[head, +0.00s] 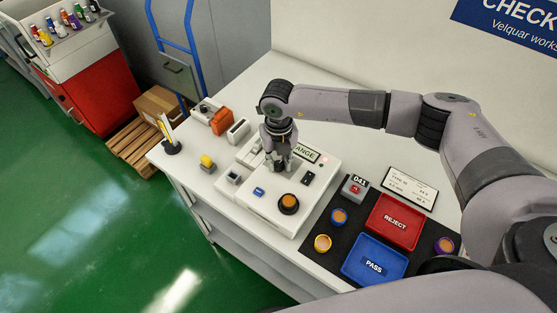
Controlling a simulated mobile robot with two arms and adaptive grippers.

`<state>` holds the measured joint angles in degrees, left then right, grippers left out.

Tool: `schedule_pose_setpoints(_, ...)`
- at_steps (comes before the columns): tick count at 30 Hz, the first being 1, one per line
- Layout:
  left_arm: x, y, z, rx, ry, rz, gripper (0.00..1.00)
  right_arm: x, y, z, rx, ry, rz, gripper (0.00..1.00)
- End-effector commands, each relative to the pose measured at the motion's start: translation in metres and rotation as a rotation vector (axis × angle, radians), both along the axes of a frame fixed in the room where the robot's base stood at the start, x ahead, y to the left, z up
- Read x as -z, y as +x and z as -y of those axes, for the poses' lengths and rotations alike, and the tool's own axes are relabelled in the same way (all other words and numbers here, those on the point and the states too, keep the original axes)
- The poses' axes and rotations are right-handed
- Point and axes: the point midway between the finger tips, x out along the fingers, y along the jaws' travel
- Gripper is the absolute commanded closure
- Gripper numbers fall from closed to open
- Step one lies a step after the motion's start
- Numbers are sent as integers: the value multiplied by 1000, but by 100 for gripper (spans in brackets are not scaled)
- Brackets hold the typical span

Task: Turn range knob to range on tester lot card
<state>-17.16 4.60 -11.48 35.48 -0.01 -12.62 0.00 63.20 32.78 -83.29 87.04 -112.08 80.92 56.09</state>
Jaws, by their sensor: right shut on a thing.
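The tester (263,209) is a white box on the bench, with a label reading "ANGE", its first letter hidden, a large orange knob (289,202), a blue button (259,191) and a dark switch. My right gripper (279,165) points down onto the tester's top beside the label. It is shut on what seems to be the range knob, which the fingers hide along with any pointer or scale. A white lot card (411,188) with small print lies behind the trays; I cannot read its range value surely. My left gripper is not in view.
A red REJECT tray (396,222) and a blue PASS tray (374,262) lie on a black mat, with small round parts and a "041" counter (354,188) nearby. Small devices and an orange block (222,121) stand at left. My right arm spans the bench's back.

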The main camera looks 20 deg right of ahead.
Motion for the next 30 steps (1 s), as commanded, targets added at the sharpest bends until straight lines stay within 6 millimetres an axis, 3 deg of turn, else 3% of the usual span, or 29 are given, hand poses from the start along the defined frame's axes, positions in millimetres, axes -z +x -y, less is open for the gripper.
schedule_pose_setpoints(8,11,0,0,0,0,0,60,2,0,0,160,0,-1,100)
schedule_pose_setpoints(30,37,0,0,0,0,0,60,1,0,1,820,-1,1,100)
